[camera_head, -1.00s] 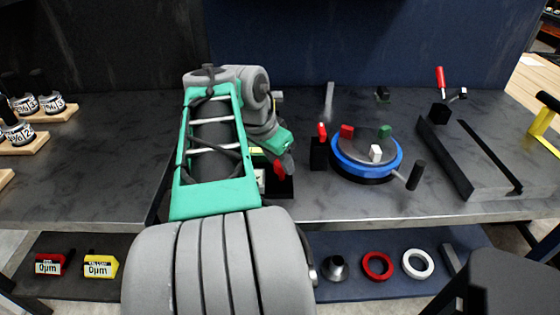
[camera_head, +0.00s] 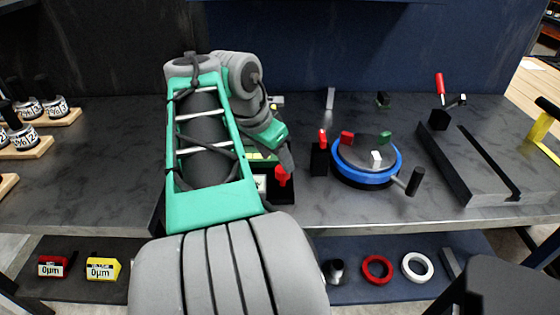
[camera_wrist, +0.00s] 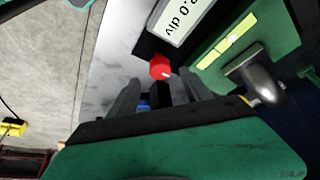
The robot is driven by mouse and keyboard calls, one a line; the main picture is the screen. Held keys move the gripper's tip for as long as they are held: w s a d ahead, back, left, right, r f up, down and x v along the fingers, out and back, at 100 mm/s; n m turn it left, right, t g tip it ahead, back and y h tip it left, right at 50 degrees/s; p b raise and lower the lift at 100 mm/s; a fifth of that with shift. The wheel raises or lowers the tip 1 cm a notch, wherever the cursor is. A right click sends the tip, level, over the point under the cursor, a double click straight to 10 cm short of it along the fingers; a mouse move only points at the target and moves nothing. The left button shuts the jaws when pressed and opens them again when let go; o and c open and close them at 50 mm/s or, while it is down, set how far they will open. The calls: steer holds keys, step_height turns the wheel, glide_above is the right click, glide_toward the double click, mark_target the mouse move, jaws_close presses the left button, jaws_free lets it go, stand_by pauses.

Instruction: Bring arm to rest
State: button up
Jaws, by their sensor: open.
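My gripper (camera_wrist: 158,88) is open in the wrist view, its two grey fingers apart with nothing held between them. A red knob (camera_wrist: 160,68) lies just beyond the fingertips, beside a white readout (camera_wrist: 187,18) showing "2.0 div". In the head view my arm reaches over the bench, with the gripper (camera_head: 286,158) low, close above the red knob (camera_head: 282,176); my arm partly hides the device there. The tilting positioner (camera_head: 366,178), a grey disc in a blue ring with red, green and white blocks on top, stands to the gripper's right, apart from it.
A black block with a red top (camera_head: 320,158) stands between gripper and positioner. A dark handle (camera_head: 414,181) juts from the positioner. A long grey rail (camera_head: 470,170) lies at right. Labelled weights (camera_head: 22,138) sit at left. A lower shelf (camera_head: 450,245) holds rings and gauges.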

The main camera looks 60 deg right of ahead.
steer(key=v, duration=0.3)
steer(key=shift+f+p, duration=0.1)
steer(key=shift+p, duration=0.2)
